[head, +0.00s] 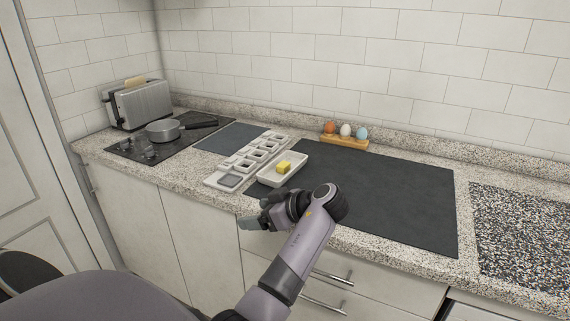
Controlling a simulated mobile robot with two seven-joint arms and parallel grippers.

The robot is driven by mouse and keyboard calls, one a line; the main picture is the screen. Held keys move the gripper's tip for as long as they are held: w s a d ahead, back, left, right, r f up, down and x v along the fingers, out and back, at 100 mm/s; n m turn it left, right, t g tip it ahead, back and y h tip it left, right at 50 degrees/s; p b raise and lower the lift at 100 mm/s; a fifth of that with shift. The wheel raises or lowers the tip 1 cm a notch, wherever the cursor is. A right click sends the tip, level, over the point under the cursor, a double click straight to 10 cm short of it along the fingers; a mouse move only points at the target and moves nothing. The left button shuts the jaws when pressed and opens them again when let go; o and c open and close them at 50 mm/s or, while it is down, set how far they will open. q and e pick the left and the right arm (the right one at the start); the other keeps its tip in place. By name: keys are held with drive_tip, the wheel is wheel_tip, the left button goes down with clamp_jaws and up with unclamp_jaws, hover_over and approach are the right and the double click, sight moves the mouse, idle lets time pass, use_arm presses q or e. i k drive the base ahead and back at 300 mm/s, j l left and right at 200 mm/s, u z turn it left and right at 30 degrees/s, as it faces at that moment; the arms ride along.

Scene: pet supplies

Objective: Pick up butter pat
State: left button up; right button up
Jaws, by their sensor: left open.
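The butter pat (283,166) is a small yellow block. It rests in a white rectangular dish (265,181) on the counter, near the left end of the dark mat. My left gripper (247,226) is in front of the counter edge, nearer to me than the dish and apart from the butter. It is open and points to the left. Its fingers are small in the view and nothing shows between them. My right gripper is not in view.
A white compartment tray (262,152) stands just left of the dish. An egg holder (345,143) with 3 eggs stands at the back. A pan (165,130) sits on the hob and a toaster (141,105) stands behind. The dark mat (390,195) is mostly clear.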

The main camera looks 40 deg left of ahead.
sight(283, 167)
drive_tip(key=i+j, duration=0.2)
drive_tip(key=i, duration=0.25)
drive_tip(key=i+j, duration=0.2)
drive_tip(key=i, duration=0.2)
drive_tip(key=j, duration=0.75)
